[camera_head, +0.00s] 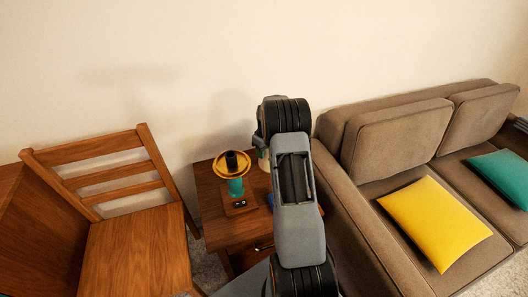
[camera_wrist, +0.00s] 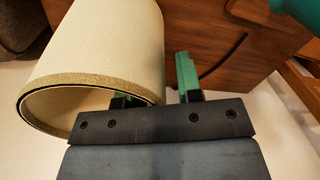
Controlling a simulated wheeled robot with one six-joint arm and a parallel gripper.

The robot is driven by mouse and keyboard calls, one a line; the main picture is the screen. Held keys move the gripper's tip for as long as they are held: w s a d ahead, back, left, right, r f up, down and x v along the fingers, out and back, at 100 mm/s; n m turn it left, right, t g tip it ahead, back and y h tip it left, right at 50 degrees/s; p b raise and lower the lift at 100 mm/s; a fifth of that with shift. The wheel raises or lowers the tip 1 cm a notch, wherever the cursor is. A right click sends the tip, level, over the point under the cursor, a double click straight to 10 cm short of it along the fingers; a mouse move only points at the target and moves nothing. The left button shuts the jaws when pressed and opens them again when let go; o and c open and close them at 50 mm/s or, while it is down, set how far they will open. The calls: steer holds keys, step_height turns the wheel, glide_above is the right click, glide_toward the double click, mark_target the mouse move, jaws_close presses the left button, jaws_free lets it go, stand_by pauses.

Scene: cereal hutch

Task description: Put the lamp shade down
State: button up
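The cream lamp shade (camera_wrist: 105,45) with a gold-trimmed rim fills the upper left of the wrist view, its open end towards my wrist. My gripper (camera_wrist: 157,88) has its fingers apart. One green finger goes in at the shade's rim, its tip hidden by the shade. The other stands outside the shade's wall, with a gap visible beside it. The wall lies between the fingers without looking clamped. In the head view my arm hides the gripper and most of the shade; a small cream patch (camera_head: 263,158) beside the arm may be part of it.
A wooden side table (camera_head: 217,224) stands below my arm, holding a teal item with a yellow disc (camera_head: 232,163) on top and a small dark item (camera_head: 239,204). A wooden chair (camera_head: 135,245) is on the left, a brown sofa (camera_head: 345,225) on the right. The wall is close behind.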

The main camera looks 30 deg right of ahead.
step_height(320, 180, up, 12)
steer(key=p, duration=0.1)
steer(key=s+a+r, duration=0.3)
steer(key=a+r, duration=0.3)
steer(key=a, duration=0.1)
steer(key=s+a+r+m+t+h, duration=0.1)
steer(key=s+a+r+m+t, duration=0.1)
steer(key=s+a, duration=1.4)
steer(key=s+t, duration=0.1)
steer(key=s, duration=0.3)
steer(key=shift+r, duration=0.25)
steer(key=shift+r+p, duration=0.1)
steer(key=shift+p, duration=0.2)
